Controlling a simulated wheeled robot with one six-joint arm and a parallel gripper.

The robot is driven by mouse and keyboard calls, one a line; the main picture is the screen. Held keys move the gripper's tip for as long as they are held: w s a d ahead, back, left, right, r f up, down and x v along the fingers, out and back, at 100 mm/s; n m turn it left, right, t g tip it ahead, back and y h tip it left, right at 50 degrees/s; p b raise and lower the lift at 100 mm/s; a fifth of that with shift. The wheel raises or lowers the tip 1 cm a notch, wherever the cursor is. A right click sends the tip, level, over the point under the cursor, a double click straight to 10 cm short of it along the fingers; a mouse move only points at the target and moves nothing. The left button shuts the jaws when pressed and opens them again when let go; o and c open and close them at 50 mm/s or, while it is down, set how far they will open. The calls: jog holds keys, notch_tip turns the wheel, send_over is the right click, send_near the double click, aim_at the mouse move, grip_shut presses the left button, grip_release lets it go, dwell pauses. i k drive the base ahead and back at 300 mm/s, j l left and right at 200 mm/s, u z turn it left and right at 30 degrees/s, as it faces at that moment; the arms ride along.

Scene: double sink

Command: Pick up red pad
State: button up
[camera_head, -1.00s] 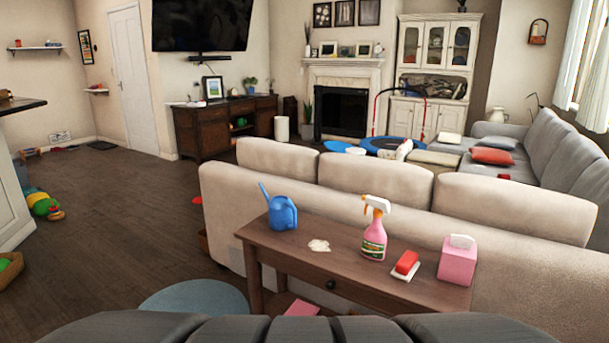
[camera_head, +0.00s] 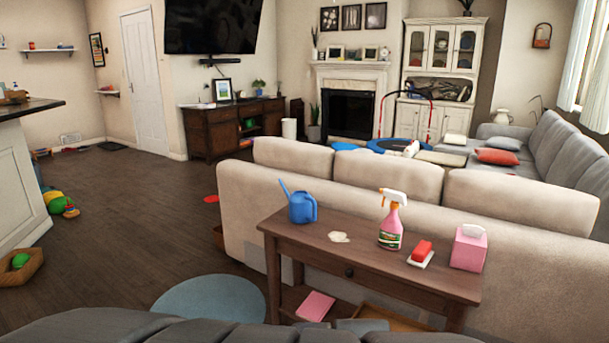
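A red block-shaped pad (camera_head: 422,249) lies on a small white dish (camera_head: 421,260) near the right end of a brown wooden table (camera_head: 375,272). The pad is between a pink spray bottle (camera_head: 391,228) on its left and a pink tissue box (camera_head: 468,248) on its right, with a gap to each. My gripper is not in view, so its state is hidden.
A blue watering can (camera_head: 302,208) and a pale crumpled patch (camera_head: 339,237) are also on the table. A beige sofa (camera_head: 350,190) stands behind it. Dark floor (camera_head: 130,230) is open at left.

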aim_at(420, 257)
jog(key=k, duration=0.3)
jog(key=i+l+z, duration=0.3)
jog(key=i, duration=0.55)
jog(key=i+z, duration=0.25)
jog(key=i, duration=0.65)
